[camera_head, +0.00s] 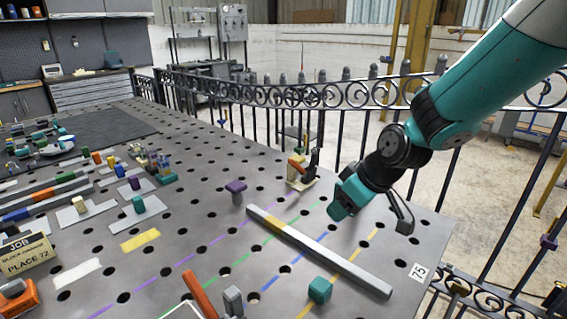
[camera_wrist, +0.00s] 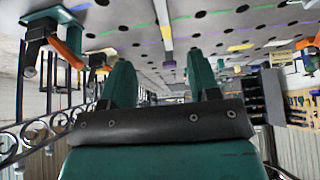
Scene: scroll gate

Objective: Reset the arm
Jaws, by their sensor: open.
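My gripper (camera_head: 372,208) hangs at the end of my teal and black arm, over the right part of the perforated metal table (camera_head: 205,225). Its two fingers are spread apart with nothing between them. In the wrist view my gripper (camera_wrist: 160,78) also shows two separate teal fingers and an empty gap. The grey bar with a yellow section (camera_head: 320,250) lies on the table, below and in front of the gripper. I cannot tell the exact height of the fingers above the table.
A scrollwork iron fence (camera_head: 300,95) runs along the table's back and right edge, close to my arm. A toggle clamp (camera_head: 303,170) stands left of my gripper. A teal block (camera_head: 320,290) and a purple knob (camera_head: 236,187) are nearby. Several coloured blocks fill the left side.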

